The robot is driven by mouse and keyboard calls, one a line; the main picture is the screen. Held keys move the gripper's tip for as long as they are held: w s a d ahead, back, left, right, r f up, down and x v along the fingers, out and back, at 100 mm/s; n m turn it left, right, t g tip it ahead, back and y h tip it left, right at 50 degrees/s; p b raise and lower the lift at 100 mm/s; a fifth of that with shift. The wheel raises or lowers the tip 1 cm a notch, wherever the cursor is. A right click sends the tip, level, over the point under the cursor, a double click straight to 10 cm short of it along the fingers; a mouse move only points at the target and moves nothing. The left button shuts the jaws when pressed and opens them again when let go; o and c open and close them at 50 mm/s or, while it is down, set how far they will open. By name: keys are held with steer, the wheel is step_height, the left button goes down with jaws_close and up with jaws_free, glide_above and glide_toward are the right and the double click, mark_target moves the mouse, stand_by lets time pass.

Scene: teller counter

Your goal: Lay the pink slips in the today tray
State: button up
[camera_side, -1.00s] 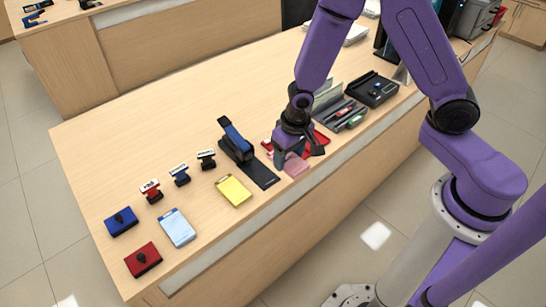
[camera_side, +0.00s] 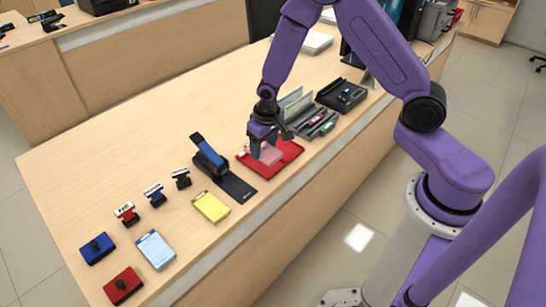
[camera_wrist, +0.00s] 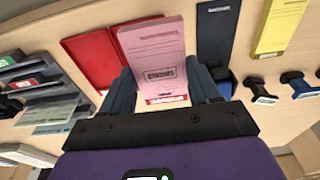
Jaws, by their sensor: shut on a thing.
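The pink slips (camera_wrist: 152,50) form a pad with printed lines and a dark box of text. My gripper (camera_wrist: 164,76) is shut on the pad, one finger at each side. In the side view my gripper (camera_side: 266,148) holds the pink slips (camera_side: 272,154) over the red tray (camera_side: 284,163). The red tray also shows in the wrist view (camera_wrist: 92,58), to the left of and partly behind the pad. A red strip with white text shows just below the pad. I cannot tell whether the pad touches the tray, and I read no "today" label.
A blue-and-black stapler-like device (camera_side: 208,158) on a dark mat (camera_side: 238,189) stands just left of the tray. A grey slotted holder (camera_side: 313,122) and black tray (camera_side: 342,96) stand to the right. A yellow pad (camera_side: 211,207) and several stamps lie further left.

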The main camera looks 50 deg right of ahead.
steer(key=shift+w+d+f, duration=0.55)
steer(key=shift+f, duration=0.8)
steer(key=shift+w+d+f, duration=0.5)
steer(key=shift+w+f, duration=0.1)
steer(key=shift+f, duration=0.8)
steer(key=shift+w+d+f, duration=0.55)
steer(key=shift+f, duration=0.8)
steer(key=o, duration=1.3)
steer(key=shift+c, duration=0.2)
steer(key=shift+r, duration=0.1)
steer(key=shift+r, duration=2.9)
